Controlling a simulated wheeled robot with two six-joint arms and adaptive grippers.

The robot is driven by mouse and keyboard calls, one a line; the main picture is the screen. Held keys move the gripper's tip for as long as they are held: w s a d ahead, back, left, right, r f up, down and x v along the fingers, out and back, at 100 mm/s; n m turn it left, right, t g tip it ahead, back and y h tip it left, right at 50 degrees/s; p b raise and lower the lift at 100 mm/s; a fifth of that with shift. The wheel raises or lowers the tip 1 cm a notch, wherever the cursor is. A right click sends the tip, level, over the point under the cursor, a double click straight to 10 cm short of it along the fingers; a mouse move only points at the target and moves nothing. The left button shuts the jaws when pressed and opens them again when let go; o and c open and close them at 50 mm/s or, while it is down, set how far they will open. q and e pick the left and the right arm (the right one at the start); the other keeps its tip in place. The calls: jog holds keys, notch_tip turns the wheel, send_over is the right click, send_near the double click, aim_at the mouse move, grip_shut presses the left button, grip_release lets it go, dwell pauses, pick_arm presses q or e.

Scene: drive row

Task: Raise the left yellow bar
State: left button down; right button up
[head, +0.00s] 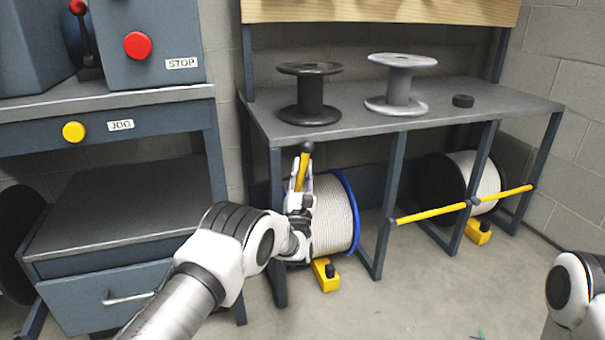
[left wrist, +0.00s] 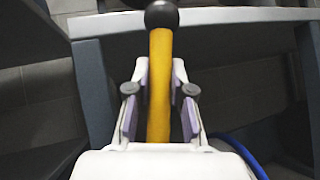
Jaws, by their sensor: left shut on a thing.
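The left yellow bar (head: 302,172) stands steeply tilted up in front of the left bay of the rack, its dark ball end at the top, just below the tabletop edge. My left gripper (head: 301,190) is shut on the bar. In the left wrist view the bar (left wrist: 160,85) runs between the two fingers (left wrist: 160,98), with the black ball (left wrist: 161,14) beyond the fingertips. The bar's lower end is hidden by the gripper. A second yellow bar (head: 432,213) lies nearly level across the right bay. Of my right arm only a link shows, at the right edge.
A cable reel with a blue rim (head: 354,205) sits behind my left gripper, with a yellow chock (head: 325,275) below. The rack table (head: 440,108) carries a black spool (head: 308,92) and a grey spool (head: 398,85). A drawer cabinet (head: 120,290) stands left. Floor on the right is mostly clear.

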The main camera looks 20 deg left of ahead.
pick_arm(q)
jog(key=shift+a, duration=0.15)
jog(key=c, duration=1)
grip_release()
jog(key=shift+s+f, duration=0.1)
jog(key=v, duration=1.2)
